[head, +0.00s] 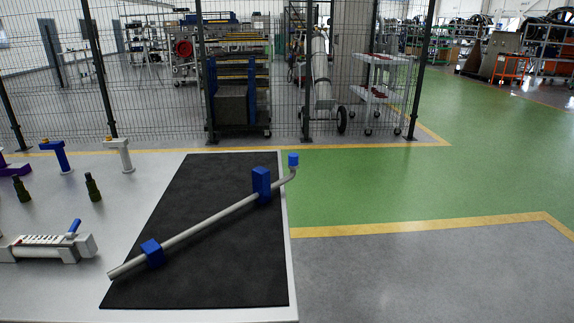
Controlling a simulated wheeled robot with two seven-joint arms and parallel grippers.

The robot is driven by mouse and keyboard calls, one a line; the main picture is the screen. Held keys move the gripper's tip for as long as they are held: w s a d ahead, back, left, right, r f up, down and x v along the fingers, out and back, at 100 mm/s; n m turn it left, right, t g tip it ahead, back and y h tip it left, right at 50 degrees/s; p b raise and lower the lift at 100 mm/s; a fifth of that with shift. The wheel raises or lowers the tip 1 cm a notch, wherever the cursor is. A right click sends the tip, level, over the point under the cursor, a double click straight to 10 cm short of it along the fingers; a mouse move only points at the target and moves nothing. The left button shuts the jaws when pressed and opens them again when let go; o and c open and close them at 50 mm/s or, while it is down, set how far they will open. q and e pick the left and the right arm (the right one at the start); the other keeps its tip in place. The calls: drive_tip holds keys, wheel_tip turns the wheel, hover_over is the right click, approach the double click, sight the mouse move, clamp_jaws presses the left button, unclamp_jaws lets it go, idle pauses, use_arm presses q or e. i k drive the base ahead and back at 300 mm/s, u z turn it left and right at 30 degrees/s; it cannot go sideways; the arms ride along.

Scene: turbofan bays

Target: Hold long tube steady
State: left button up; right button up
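The long tube (208,223) is light grey and lies diagonally over a black mat (244,285) on the table. Its straight end is at the lower left of the mat. Its bent end at the upper right carries a blue cap (293,159). Two blue blocks are on the tube, one near the lower left end (152,253) and a taller one near the bend (262,184). Neither of my grippers shows in the head view.
The light table (60,220) holds a grey fixture with a blue lever (45,246), two dark green bottle-like items (93,188), a blue T-shaped tool (56,156) and a white one (121,155). A mesh fence (160,90) stands behind. Open green floor (400,180) lies to the right.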

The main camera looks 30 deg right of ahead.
sight(293, 157)
drive_tip(key=z, duration=2.5)
drive_tip(key=i, duration=1.95)
drive_tip(key=u, duration=1.55)
